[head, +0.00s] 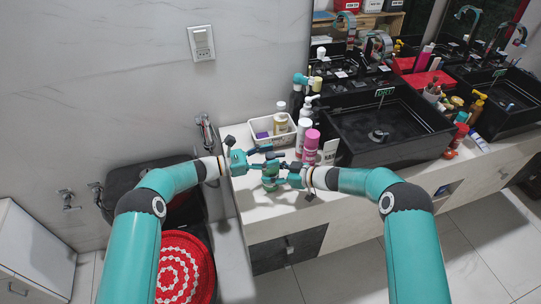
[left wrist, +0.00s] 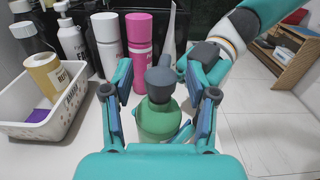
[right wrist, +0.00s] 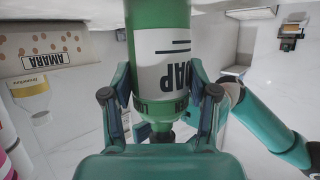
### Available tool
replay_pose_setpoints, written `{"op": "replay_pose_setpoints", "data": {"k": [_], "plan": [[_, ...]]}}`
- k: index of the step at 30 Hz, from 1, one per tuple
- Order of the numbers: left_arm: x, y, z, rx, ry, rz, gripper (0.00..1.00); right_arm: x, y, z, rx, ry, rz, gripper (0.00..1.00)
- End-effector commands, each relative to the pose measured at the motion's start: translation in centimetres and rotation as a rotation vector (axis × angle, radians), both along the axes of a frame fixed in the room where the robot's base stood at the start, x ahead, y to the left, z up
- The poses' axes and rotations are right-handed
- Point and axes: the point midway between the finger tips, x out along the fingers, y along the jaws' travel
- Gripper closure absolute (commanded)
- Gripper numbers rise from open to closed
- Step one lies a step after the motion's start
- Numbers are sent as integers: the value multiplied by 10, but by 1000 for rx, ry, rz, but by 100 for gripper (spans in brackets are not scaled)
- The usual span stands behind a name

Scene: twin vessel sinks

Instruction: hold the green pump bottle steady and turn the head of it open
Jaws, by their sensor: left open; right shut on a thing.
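The green pump bottle (left wrist: 158,118) stands on the white counter top. Its dark grey head (left wrist: 160,82) shows in the left wrist view, between the spread fingers of my left gripper (left wrist: 160,95), which is open with gaps on both sides. In the head view my left gripper (head: 262,156) is at the bottle's top. My right gripper (head: 281,178) comes from the right, lower down. In the right wrist view its fingers (right wrist: 160,98) are shut on the green bottle body (right wrist: 142,40), beside a white label (right wrist: 172,68). In the head view the grippers partly hide the bottle.
A pink can (head: 311,142) and a white-and-pink can (head: 302,130) stand close behind the bottle. A white basket (head: 258,137) with a jar is at the back left. The black sink (head: 350,150) is to the right. The counter's front edge is close to the grippers.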

Motion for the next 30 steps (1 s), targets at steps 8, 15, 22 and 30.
{"op": "replay_pose_setpoints", "data": {"k": [8, 15, 22, 30], "plan": [[2, -7, 0, 0, 1, 0, 42, 0, 0, 0, -1, 0, -1, 91], [2, -6, 0, 0, 1, 0, 65, 0, 0, 0, -1, 0, 0, 91], [2, -6, 0, 0, 1, 0, 100, 0, 0, 0, -1, 0, 0, 91], [4, -6, 0, -7, -5, -31, 100, 0, 0, 0, -1, 1, 1, 91]]}}
